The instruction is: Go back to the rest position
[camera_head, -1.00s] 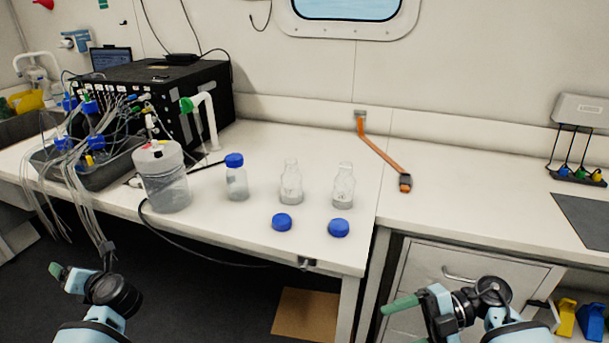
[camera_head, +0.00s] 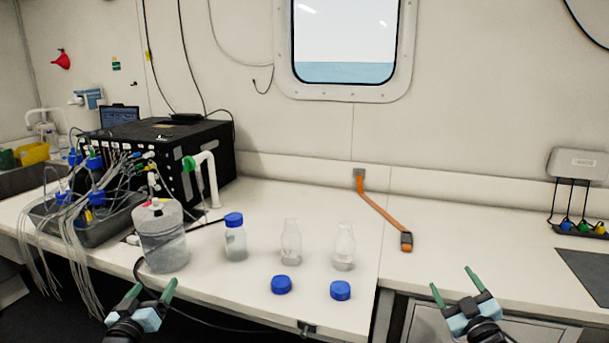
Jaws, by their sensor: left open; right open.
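My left gripper (camera_head: 152,291) is open and empty, low in the head view in front of the bench's front edge, below the clear jar. My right gripper (camera_head: 453,287) is open and empty, in front of the drawer front at the right. Both have green fingertips pointing up and away. Neither touches anything that I can see.
On the white bench (camera_head: 408,270) stand a clear jar (camera_head: 163,240), a blue-capped bottle (camera_head: 235,241) and two open bottles (camera_head: 291,243) (camera_head: 344,247). Two blue caps (camera_head: 281,285) (camera_head: 340,290) lie before them. A black box (camera_head: 160,145) with tubing stands left. An orange strap (camera_head: 383,212) lies right.

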